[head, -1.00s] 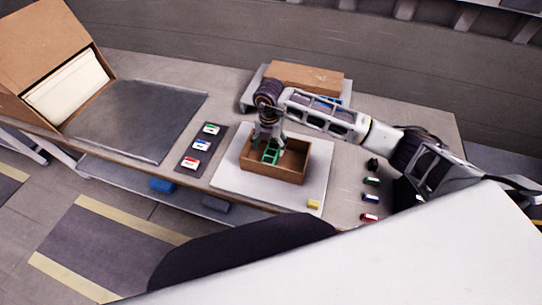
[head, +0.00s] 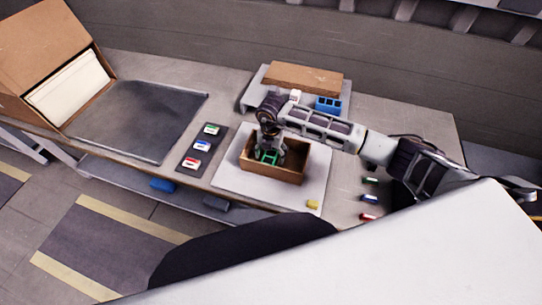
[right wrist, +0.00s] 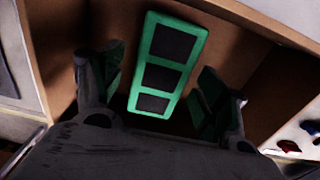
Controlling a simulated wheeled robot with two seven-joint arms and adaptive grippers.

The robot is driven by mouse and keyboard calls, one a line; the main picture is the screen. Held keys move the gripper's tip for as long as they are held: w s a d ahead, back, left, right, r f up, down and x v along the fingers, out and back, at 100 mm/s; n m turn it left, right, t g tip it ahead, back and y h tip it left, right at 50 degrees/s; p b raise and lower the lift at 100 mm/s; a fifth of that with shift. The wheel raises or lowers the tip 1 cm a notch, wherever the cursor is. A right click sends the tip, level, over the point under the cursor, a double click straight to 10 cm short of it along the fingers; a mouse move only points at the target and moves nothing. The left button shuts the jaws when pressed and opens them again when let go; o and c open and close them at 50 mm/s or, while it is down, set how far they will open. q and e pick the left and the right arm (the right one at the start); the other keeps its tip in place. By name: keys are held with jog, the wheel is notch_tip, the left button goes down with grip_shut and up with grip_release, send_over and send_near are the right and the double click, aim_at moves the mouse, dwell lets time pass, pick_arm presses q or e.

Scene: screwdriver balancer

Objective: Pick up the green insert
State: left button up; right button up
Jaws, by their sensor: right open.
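The green insert (right wrist: 168,60) is a flat green frame with three dark openings. In the right wrist view it lies inside the brown box (right wrist: 262,95), between the two fingers of my right gripper (right wrist: 160,85). The fingers are open, with visible gaps on both sides of the insert. In the head view my right gripper (head: 269,152) reaches down into the box (head: 288,175), and a bit of the green insert (head: 268,157) shows below it. The gripper hides most of the insert there. My left gripper is not in view.
A blue divided insert (head: 328,104) and a brown slab (head: 303,76) lie behind. A dark card strip (head: 187,165) and a grey mat (head: 135,118) are to the left.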

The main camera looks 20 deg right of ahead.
jog(key=shift+f, duration=0.4)
jog(key=c, duration=0.9)
